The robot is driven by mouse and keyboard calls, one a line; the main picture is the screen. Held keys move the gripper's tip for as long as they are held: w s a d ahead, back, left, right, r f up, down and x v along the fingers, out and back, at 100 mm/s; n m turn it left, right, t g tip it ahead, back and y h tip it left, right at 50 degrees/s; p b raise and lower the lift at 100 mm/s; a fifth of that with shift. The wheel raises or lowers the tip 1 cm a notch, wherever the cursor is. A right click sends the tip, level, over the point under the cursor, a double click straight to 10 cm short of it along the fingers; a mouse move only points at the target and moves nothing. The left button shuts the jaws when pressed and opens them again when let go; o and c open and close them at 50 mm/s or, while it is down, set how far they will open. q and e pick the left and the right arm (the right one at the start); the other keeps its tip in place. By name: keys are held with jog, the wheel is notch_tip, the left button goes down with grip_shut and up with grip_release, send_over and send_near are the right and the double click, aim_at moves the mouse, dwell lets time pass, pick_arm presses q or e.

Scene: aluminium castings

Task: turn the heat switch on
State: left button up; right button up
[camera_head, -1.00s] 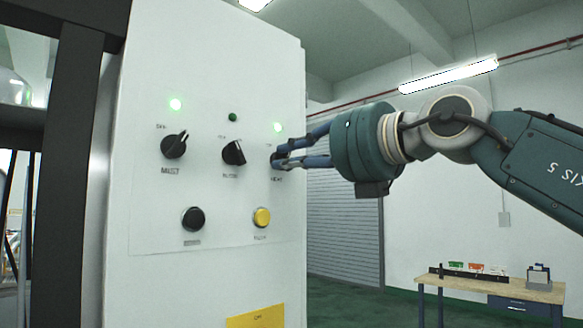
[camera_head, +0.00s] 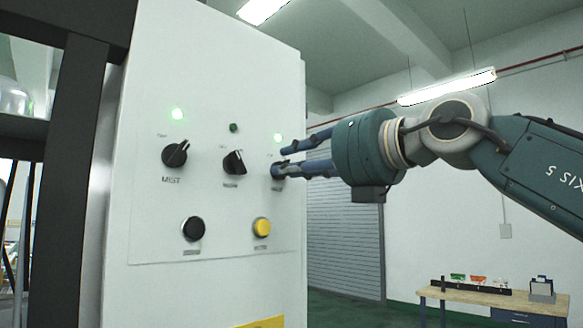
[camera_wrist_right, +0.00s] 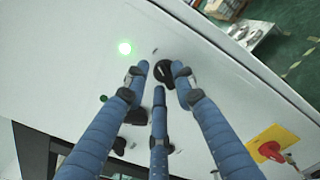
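The heat switch is the black rotary knob at the right of the top row on the white cabinet panel (camera_head: 225,280). In the head view my right gripper (camera_head: 282,161) mostly hides it. In the right wrist view the knob (camera_wrist_right: 165,72) sits between the spread blue fingertips of that gripper (camera_wrist_right: 160,78). Small gaps show beside it, so the gripper looks open around the knob. The knob's pointer angle is hard to read. A green lamp (camera_head: 277,138) glows above it, also in the wrist view (camera_wrist_right: 125,48). My left gripper is not in view.
The mist knob (camera_head: 175,154) is at left under a lit green lamp (camera_head: 177,114). The middle knob (camera_head: 234,162) is under a dark lamp (camera_head: 233,128). Below are a black button (camera_head: 193,228) and a yellow button (camera_head: 262,228). A workbench (camera_head: 490,298) stands far right.

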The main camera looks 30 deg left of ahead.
jog(key=shift+f, duration=0.2)
jog(key=v, duration=1.2)
jog(key=shift+r, duration=0.15)
